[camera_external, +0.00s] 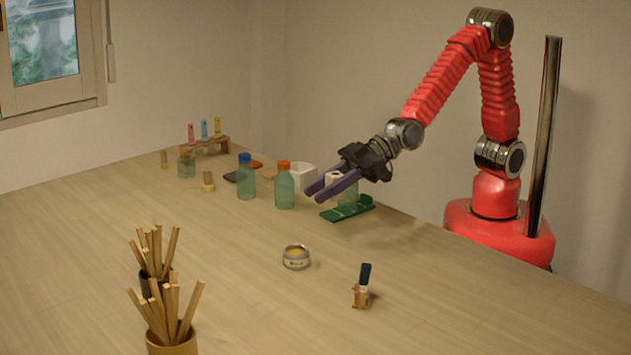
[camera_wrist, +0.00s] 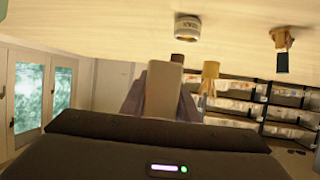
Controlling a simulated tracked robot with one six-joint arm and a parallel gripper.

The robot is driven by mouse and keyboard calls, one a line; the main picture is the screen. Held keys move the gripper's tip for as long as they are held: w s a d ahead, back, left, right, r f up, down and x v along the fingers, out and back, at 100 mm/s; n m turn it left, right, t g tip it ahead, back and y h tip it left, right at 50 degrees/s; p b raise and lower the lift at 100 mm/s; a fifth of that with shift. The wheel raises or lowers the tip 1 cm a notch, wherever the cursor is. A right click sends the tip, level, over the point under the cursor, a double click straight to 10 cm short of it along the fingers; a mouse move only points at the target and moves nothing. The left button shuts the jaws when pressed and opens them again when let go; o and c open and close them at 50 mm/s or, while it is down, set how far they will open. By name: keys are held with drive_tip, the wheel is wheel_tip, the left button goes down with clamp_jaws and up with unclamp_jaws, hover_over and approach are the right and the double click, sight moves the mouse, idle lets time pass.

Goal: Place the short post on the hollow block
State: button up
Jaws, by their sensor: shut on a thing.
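My gripper (camera_external: 325,187) is at the far right part of the table, above a green tray. Its purple fingers are shut on a pale, squarish piece (camera_external: 333,178) with a dark spot on top. In the wrist view this piece (camera_wrist: 163,88) is a plain beige upright shape between the fingers. It is likely the short post, but I cannot be sure. A white open-topped box (camera_external: 302,177) stands just behind and left of the fingers; it may be the hollow block, though this is unclear. The fingers partly overlap it in the external view.
Bottles with orange (camera_external: 284,187) and blue (camera_external: 246,178) caps stand left.

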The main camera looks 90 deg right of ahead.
drive_tip(key=w+d+r+m+t+h, duration=0.15)
drive_tip(key=w+d, duration=0.35)
drive_tip(key=d, duration=0.5)
drive_tip(key=w+d+r+m+h, duration=0.1)
drive_tip(key=w+d+r, duration=0.2)
drive_tip(key=w+d, duration=0.45)
drive_tip(key=r, duration=0.2)
hover_over(304, 174)
drive_tip(key=w+d, duration=0.5)
drive_tip(key=w, duration=0.1)
drive_tip(key=shift+s+a+f+y, duration=0.15)
drive_tip(key=shift+s+a+f, duration=0.1)
drive_tip(key=shift+a+f, duration=0.2)
drive_tip(key=shift+s+a+f+y, duration=0.1)
drive_tip(key=shift+s+a+f, duration=0.15)
drive_tip(key=shift+a+f, duration=0.2)
drive_tip(key=shift+f, duration=3.1)
drive_tip(key=shift+f, duration=1.85)
drive_tip(key=shift+f, duration=0.1)
